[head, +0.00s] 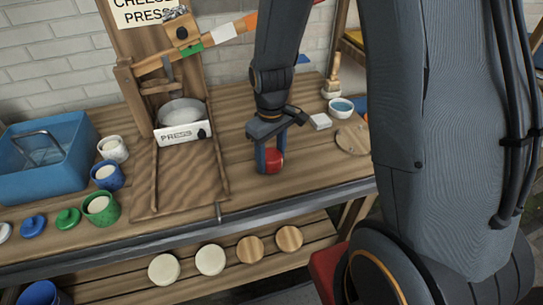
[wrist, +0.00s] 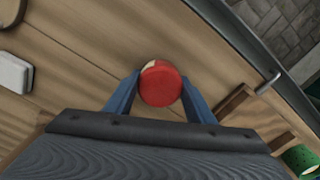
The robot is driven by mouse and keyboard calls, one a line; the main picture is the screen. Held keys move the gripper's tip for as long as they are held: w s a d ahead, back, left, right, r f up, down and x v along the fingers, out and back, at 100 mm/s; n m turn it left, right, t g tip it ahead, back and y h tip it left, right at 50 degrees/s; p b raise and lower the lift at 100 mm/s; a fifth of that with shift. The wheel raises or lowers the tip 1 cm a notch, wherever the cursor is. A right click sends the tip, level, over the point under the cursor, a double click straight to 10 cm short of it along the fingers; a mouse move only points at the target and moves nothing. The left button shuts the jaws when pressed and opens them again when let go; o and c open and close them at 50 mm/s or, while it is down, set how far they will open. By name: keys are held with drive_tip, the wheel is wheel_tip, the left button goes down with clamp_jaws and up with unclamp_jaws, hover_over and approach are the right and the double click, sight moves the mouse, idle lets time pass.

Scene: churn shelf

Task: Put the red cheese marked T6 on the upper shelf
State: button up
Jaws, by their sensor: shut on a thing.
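A red cheese (head: 274,161) is at the table top, right of the cheese press. It also shows in the wrist view (wrist: 160,84) as a red round with a pale patch at its upper left edge. My gripper (head: 268,160) is shut on it, with one blue finger on each side (wrist: 158,92). I cannot read any mark on the cheese. I cannot tell whether it touches the table. No upper shelf can be made out for certain; a lower shelf (head: 115,291) under the table holds several pale and wooden rounds.
The cheese press (head: 183,133) stands left of my gripper. A blue tub (head: 45,160) and several cups (head: 101,208) are farther left. A white block (head: 320,121), a bowl with blue contents (head: 341,107) and a round wooden board (head: 352,139) lie to the right.

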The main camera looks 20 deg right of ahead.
drive_tip(key=shift+f, duration=0.3)
drive_tip(key=o, duration=1.2)
drive_tip(key=shift+c, duration=0.2)
